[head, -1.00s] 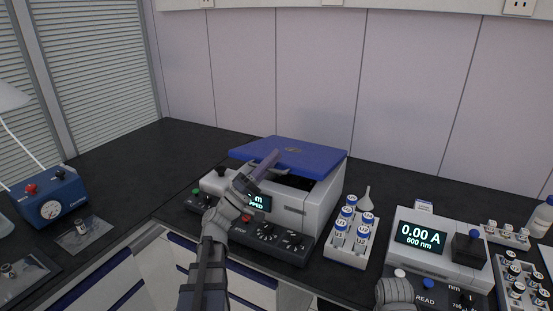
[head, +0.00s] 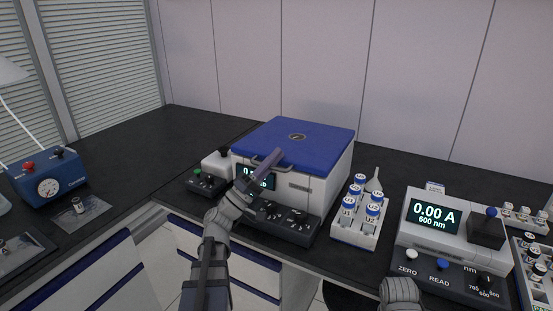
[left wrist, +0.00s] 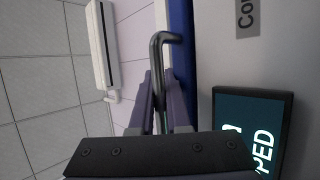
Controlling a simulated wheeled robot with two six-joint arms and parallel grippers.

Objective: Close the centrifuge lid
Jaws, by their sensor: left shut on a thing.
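The centrifuge (head: 320,190) is a white box with a blue lid (head: 310,140). The lid lies about level across the top of the body, and no dark gap shows under its front edge. A dark handle (head: 258,161) stands out from the lid's front edge. My left gripper (head: 276,156) is shut on this handle. In the left wrist view my left fingers (left wrist: 156,98) close around the bent handle bar (left wrist: 158,58), beside the blue lid edge (left wrist: 179,50). The lit display (left wrist: 255,130) shows partly, with "PED" readable. My right gripper is not seen.
A rack of blue-capped tubes (head: 360,228) stands close to the right of the centrifuge. Further right is a photometer (head: 455,235) reading 0.00 A. A blue gauge box (head: 47,180) stands far left.

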